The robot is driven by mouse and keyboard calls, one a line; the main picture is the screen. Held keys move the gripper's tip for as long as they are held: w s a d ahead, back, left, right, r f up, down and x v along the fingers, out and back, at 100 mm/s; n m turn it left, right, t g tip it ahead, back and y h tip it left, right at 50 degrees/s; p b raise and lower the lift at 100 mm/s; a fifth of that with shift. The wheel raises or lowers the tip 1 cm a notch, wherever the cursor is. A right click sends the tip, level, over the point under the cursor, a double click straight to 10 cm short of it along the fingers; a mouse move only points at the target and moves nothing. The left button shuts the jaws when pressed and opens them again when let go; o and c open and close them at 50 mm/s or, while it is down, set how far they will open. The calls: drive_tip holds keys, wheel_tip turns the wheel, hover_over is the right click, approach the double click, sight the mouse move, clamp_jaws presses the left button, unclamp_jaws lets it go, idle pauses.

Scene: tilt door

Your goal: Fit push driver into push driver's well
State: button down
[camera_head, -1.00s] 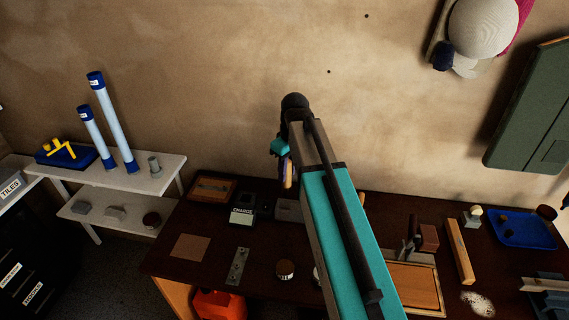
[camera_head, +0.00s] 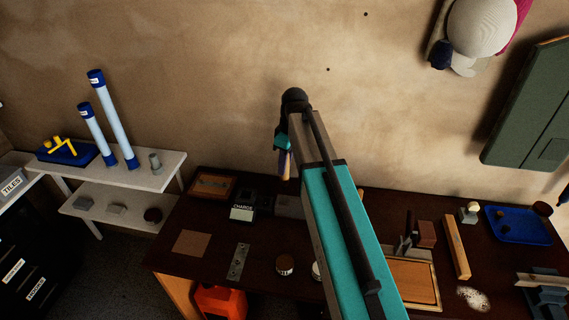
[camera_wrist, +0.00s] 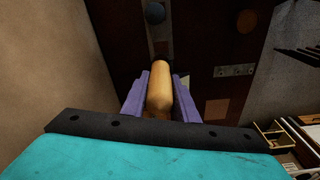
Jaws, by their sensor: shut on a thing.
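My gripper (camera_wrist: 160,88) shows purple fingers in the wrist view, shut on the tan wooden handle of the push driver (camera_wrist: 158,92). The handle points away from the wrist camera, and its far end is hard to make out against the dark bench. In the head view my gripper (camera_head: 285,163) is in front of the wall, above the back of the bench, with the tan handle small between its fingers. I cannot pick out the push driver's well for certain; a grey box (camera_head: 289,207) stands on the bench below my gripper, partly hidden by my arm.
A black box labelled CHARGE (camera_head: 243,213), a metal plate with holes (camera_head: 239,262), a brown square (camera_head: 191,243) and a round tin (camera_head: 285,265) are on the dark bench. A white shelf (camera_head: 150,176) stands at left. The wall (camera_head: 220,90) is close behind my gripper.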

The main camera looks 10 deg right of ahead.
drive_tip(key=shift+f, duration=0.1)
drive_tip(key=b, duration=0.3)
hover_over(285, 189)
drive_tip(key=shift+w+d+f, duration=0.1)
drive_tip(key=shift+w+f, duration=0.05)
drive_tip(key=shift+f, duration=1.25)
drive_tip(key=shift+w+f, duration=0.1)
drive_tip(key=shift+f, duration=1.3)
drive_tip(key=shift+f+b, duration=1.1)
drive_tip(key=shift+f, duration=2)
idle(1.0)
drive_tip(key=c, duration=1.3)
unclamp_jaws()
drive_tip(key=shift+r, duration=0.2)
